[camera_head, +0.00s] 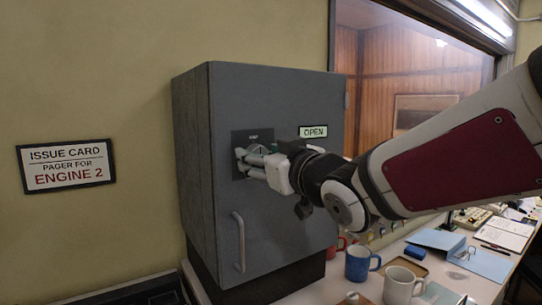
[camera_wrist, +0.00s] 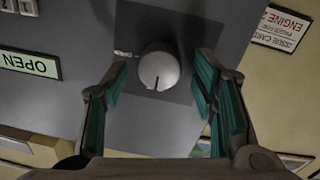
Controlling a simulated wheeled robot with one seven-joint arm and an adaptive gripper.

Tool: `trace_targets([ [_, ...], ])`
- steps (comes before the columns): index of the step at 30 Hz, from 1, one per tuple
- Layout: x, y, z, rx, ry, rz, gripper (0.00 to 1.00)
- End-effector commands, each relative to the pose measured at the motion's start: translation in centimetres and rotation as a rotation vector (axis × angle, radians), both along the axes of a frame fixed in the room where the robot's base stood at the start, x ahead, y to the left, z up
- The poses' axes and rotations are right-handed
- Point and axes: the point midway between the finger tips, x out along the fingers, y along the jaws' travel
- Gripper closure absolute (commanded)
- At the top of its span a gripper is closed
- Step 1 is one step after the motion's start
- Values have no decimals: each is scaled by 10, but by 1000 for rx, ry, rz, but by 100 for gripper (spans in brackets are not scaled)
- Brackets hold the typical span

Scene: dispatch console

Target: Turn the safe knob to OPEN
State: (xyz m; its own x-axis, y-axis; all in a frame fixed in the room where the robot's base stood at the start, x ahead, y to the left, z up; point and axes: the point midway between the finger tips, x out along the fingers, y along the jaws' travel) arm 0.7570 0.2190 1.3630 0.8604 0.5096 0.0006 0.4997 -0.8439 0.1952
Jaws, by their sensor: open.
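A grey safe (camera_head: 270,95) stands closed on the counter, with a light vertical handle (camera_head: 239,241) low on its door. A green OPEN label (camera_head: 313,131) is on the door to the right of a dark dial plate (camera_head: 240,138). In the wrist view the round silver safe knob (camera_wrist: 159,67) sits on the plate, with a dark mark on its lower rim. The OPEN label (camera_wrist: 30,65) is at the left there. My gripper (camera_wrist: 162,82) is open, with its green-padded fingers on either side of the knob and a gap on both sides. In the head view my gripper hides the knob.
A framed ENGINE 2 sign (camera_head: 67,166) hangs on the wall at left. A blue mug (camera_head: 360,264) and a white mug (camera_head: 402,285) stand on the counter right of the safe, below my arm. Papers and a blue folder (camera_head: 436,239) lie farther right.

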Motion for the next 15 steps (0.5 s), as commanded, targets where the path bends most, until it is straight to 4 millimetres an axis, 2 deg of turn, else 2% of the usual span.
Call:
trace_targets([
  [5,0,0,0,0,0,0,47],
  [11,0,0,0,0,0,0,92],
  [12,0,0,0,0,0,0,95],
  [15,0,0,0,0,1,0,95],
])
